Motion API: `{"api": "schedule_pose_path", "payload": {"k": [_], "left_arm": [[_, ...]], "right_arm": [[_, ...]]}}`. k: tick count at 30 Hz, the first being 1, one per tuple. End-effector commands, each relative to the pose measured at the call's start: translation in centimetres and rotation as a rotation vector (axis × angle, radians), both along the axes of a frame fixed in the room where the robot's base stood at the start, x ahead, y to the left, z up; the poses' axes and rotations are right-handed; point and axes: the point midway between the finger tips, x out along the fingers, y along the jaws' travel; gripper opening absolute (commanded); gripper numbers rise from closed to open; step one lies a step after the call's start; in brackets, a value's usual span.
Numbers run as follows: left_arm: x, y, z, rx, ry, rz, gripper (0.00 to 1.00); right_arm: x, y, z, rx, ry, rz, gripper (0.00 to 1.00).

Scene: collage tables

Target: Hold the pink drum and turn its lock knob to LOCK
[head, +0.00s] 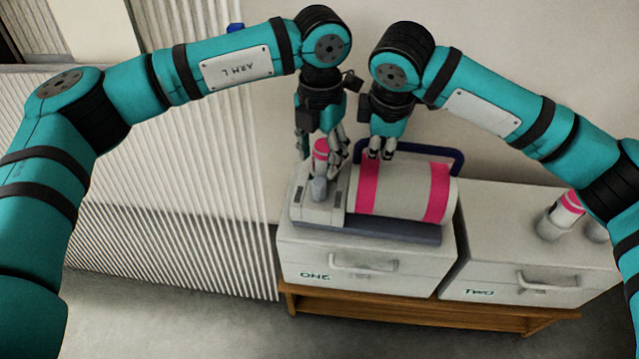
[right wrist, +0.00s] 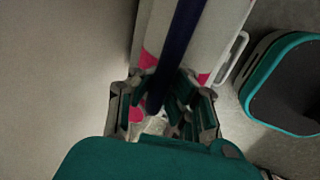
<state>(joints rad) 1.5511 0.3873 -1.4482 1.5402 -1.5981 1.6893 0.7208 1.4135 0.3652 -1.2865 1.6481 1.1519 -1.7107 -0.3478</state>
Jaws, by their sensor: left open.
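The drum (head: 405,190), pale with pink bands, lies on its side on a grey base (head: 390,229) with a dark blue handle (head: 445,150) behind it. In the right wrist view the blue bar (right wrist: 187,30) runs down between my right gripper's fingers (right wrist: 160,108). My right gripper (head: 380,152) is at the handle's left part; whether it grips the bar is unclear. A grey upright part (head: 319,188), perhaps the lock knob, stands left of the drum. A pink-and-white piece (head: 320,152) rises above it. My left gripper (head: 322,150) is open around that piece. No LOCK marking is legible.
The unit stands on white drawer box ONE (head: 345,258); box TWO (head: 525,250) is to its right, both on a wooden bench (head: 400,306). A pink-banded bottle (head: 563,215) stands on TWO. A ribbed panel (head: 170,180) is on the left; a wall is close behind.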

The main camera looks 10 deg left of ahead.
Motion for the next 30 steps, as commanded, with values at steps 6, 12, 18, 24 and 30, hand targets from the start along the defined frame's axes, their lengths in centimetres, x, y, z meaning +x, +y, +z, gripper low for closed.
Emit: {"api": "schedule_pose_path", "payload": {"k": [6,12,18,24,30], "left_arm": [[-0.1,0.1,-4.6,0.002,0.005,-0.002,0.50],[0.0,0.1,-7.5,0.001,0.002,-0.002,0.50],[0.0,0.1,-8.6,0.000,0.001,-0.002,0.50],[0.0,0.1,-8.6,-0.001,0.000,-0.003,0.50],[0.0,0.1,-8.6,0.000,0.000,-0.003,0.30]], "right_arm": [[0.1,0.1,0.3,0.004,-0.006,0.000,0.00],[0.1,0.1,0.4,0.004,-0.006,0.000,0.00],[0.1,0.1,0.4,0.004,-0.006,0.000,0.00],[0.1,0.1,0.3,0.004,-0.006,0.000,0.00],[0.1,0.1,0.3,0.004,-0.007,0.000,0.00]]}}
